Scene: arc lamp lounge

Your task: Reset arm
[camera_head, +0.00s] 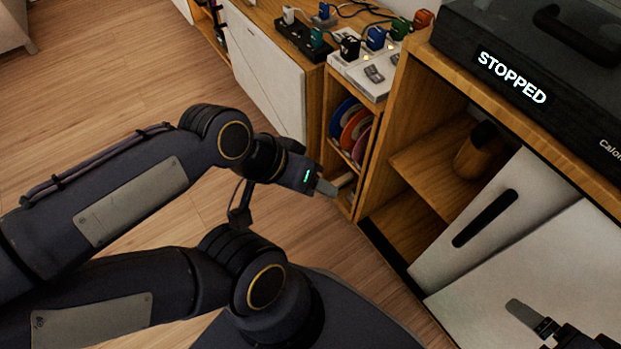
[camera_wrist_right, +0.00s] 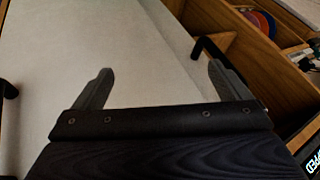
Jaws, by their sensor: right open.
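My left gripper (camera_head: 326,187) is at the end of the dark arm from the left, in front of the low wooden shelf. Its grey fingertips overlap in this view, so I cannot tell whether it is open or shut. My right gripper (camera_head: 532,318) shows only partly at the lower right corner of the head view, in front of a white cabinet panel. In the right wrist view my right gripper (camera_wrist_right: 161,78) has its two grey fingers wide apart, with nothing between them but the white panel (camera_wrist_right: 130,45) behind.
A wooden cabinet (camera_head: 385,130) runs along the right, with open shelves and a white door (camera_head: 492,222) with a black handle. A black device (camera_head: 555,75) reading "STOPPED" sits on top. Coloured discs (camera_head: 350,125) stand in a cubby below power strips and plugs (camera_head: 375,40). Wooden floor (camera_head: 110,90) is clear at left.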

